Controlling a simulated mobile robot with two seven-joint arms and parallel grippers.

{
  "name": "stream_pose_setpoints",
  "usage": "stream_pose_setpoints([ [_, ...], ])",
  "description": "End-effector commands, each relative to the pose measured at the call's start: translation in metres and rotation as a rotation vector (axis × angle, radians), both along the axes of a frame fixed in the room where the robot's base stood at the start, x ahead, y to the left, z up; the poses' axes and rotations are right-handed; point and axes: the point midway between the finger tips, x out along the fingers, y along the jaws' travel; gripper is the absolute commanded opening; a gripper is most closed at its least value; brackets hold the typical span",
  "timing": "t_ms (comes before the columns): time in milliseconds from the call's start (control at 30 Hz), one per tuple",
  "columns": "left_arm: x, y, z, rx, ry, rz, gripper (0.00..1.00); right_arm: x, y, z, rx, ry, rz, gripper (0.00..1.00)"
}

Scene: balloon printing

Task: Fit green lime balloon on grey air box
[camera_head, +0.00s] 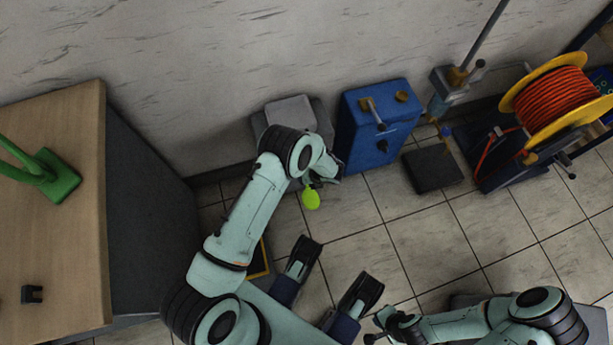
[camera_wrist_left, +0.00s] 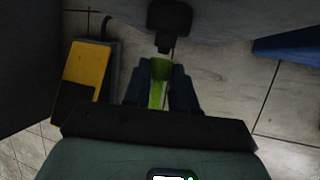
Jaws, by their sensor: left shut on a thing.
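The lime green balloon (camera_head: 311,199) hangs at my left gripper (camera_head: 322,180), and my left gripper is shut on it. In the left wrist view the balloon (camera_wrist_left: 157,82) shows between the two dark fingers. The grey air box (camera_head: 290,110) stands against the wall, partly hidden behind my left arm. In the left wrist view a dark nozzle (camera_wrist_left: 168,22) sticks out from the grey box body (camera_wrist_left: 235,18), just beyond the balloon's open end. I cannot tell whether they touch. My right gripper (camera_head: 377,325) is low in the head view, away from the box; its jaw opening is unclear.
A blue box (camera_head: 375,125) stands right of the grey one. Further right are a dark plate stand (camera_head: 432,168) and an orange hose reel (camera_head: 562,105). A wooden-topped table (camera_head: 60,240) with a green object (camera_head: 55,177) is at left.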

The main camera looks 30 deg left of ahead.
Motion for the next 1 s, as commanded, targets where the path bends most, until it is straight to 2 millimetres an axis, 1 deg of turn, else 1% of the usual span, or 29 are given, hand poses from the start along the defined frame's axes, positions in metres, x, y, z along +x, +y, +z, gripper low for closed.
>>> stream_pose_setpoints([
  [567,0.0004,0.0001,-0.0004,0.0,0.0,0.0,0.09,0.0008,0.0001,-0.0014,0.0,-0.002,0.001,0.0],
  [1000,0.0038,0.0043,-0.0007,0.0,0.0,0.001,0.09,0.0015,0.0001,-0.0044,0.0,-0.002,0.001,0.0],
])
